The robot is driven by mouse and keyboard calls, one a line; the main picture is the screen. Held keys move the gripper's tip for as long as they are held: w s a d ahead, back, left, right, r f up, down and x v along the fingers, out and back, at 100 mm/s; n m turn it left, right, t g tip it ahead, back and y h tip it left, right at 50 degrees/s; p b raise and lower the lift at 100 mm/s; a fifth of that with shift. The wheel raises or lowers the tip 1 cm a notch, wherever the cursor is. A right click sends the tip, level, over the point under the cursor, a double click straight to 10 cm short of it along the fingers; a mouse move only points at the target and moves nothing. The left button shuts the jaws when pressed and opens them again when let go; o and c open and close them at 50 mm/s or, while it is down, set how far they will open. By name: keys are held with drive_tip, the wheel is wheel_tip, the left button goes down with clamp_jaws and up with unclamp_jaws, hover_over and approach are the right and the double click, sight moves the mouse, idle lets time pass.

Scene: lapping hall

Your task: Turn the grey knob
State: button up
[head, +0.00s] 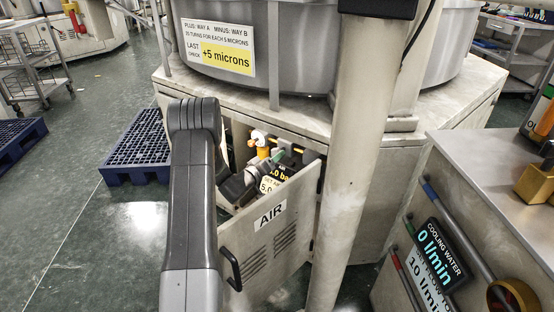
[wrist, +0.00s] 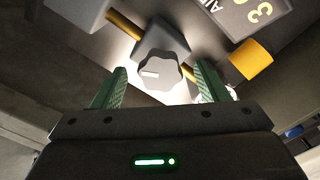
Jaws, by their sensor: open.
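The grey knob (wrist: 160,68) shows in the wrist view, a lobed knob with a white mark on its face, on a grey body with yellow pipe at both sides. My gripper (wrist: 162,72) is open, with one green finger on each side of the knob. A gap shows on both sides; I cannot tell how deep the fingertips reach along the knob. In the head view my gripper (head: 277,156) is inside the open cabinet marked AIR, and I cannot make out the knob there.
The open AIR door (head: 268,237) stands in front of my gripper. A yellow fitting with a white cap (head: 260,143) is close by, and a pressure display (head: 284,172) is partly hidden. A yellow cylinder (wrist: 251,59) lies right of the knob. A cooling-water bench (head: 480,160) stands at right.

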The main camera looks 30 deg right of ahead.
drive_tip(key=shift+x, duration=1.4)
drive_tip(key=shift+c, duration=0.4)
drive_tip(key=c, duration=0.9)
drive_tip(key=shift+b, duration=0.3)
drive_tip(key=shift+m, duration=0.3)
